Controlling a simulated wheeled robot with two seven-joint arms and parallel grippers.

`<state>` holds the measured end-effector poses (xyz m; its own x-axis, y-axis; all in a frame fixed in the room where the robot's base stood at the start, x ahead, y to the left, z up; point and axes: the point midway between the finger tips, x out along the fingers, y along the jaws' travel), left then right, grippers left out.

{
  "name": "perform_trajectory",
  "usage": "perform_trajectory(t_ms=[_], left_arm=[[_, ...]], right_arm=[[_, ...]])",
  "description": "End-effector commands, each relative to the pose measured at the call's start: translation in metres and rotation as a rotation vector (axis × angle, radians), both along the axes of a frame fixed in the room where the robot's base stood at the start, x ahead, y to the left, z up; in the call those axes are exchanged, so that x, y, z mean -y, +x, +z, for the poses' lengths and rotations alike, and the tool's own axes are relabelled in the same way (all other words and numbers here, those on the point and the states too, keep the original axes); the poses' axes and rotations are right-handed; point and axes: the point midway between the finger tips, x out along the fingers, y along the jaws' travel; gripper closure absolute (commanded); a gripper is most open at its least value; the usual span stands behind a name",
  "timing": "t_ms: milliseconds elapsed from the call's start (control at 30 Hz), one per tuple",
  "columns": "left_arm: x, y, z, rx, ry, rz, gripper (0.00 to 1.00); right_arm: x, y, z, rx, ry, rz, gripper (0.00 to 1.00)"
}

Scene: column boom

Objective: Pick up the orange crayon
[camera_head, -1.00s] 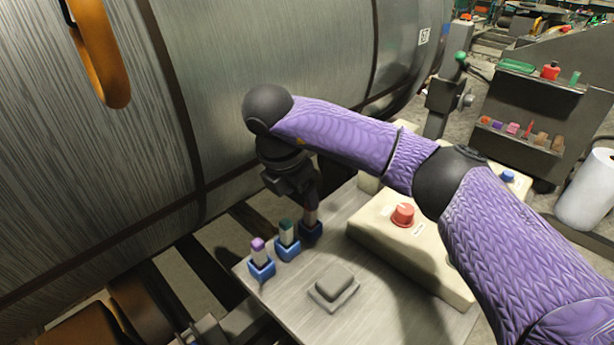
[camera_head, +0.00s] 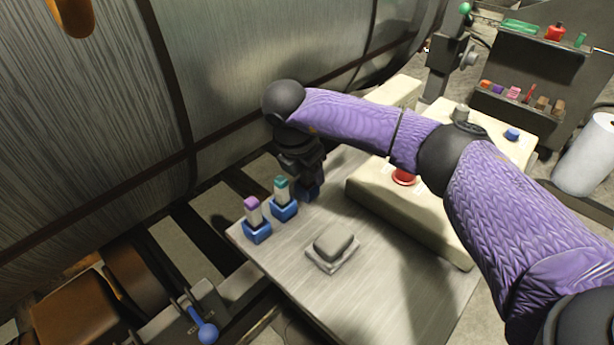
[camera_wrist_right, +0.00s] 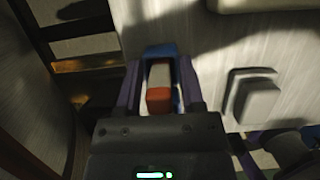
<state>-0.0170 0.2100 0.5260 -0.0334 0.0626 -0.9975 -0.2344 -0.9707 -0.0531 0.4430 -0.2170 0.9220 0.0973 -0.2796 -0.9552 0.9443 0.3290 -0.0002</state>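The orange crayon (camera_wrist_right: 158,90), with an orange end and a pale body, stands in a blue holder (camera_wrist_right: 160,52) in the right wrist view. My right gripper (camera_wrist_right: 158,82) is open, with one finger on each side of the crayon and a gap showing on both sides. In the head view my right gripper (camera_head: 308,176) is low over the last blue holder (camera_head: 310,194) in the row, and it hides the crayon there. My left gripper is not in view.
A purple-tipped crayon (camera_head: 252,210) and a teal-tipped crayon (camera_head: 282,190) stand in blue holders beside it. A grey block (camera_head: 334,242) lies on the metal plate (camera_head: 385,285). A cream control box (camera_head: 420,215) with a red button is to the right. A large metal coil (camera_head: 270,60) stands behind.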

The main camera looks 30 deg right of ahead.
Motion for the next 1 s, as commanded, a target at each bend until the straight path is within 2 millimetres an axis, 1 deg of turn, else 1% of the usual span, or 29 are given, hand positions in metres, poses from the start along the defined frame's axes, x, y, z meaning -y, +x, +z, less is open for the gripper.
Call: perform_trajectory(t_ms=[33, 67, 100, 167, 200, 233, 567, 667, 800, 900, 1000], left_arm=[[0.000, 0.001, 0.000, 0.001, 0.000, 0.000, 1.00], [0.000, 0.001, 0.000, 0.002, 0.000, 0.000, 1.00], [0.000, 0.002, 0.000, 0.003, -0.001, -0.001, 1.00], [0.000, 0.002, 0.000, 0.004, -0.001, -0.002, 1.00], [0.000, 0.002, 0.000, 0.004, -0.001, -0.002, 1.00], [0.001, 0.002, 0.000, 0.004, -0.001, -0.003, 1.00], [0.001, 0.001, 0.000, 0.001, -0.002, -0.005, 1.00], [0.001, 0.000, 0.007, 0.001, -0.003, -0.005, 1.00], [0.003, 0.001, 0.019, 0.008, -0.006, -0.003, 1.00], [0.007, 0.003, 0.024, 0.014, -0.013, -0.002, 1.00], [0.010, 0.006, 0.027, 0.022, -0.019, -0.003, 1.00]], right_arm=[[0.000, 0.000, 0.000, 0.000, 0.000, 0.000, 0.63], [0.000, 0.000, 0.000, 0.000, 0.000, 0.000, 0.69], [0.000, 0.000, 0.000, 0.000, 0.000, 0.000, 0.77], [0.000, 0.000, 0.000, 0.000, 0.000, 0.000, 0.90], [0.000, 0.000, 0.000, 0.000, 0.000, 0.000, 0.99], [0.000, 0.000, 0.000, 0.000, 0.000, 0.000, 1.00], [0.000, 0.000, 0.002, 0.001, 0.000, 0.000, 1.00], [0.000, 0.001, 0.018, 0.004, 0.001, 0.000, 1.00], [0.000, 0.000, 0.058, 0.006, 0.001, 0.000, 1.00], [-0.001, 0.000, 0.082, 0.004, 0.001, 0.001, 1.00], [-0.001, 0.000, 0.095, 0.004, 0.002, 0.017, 1.00]])
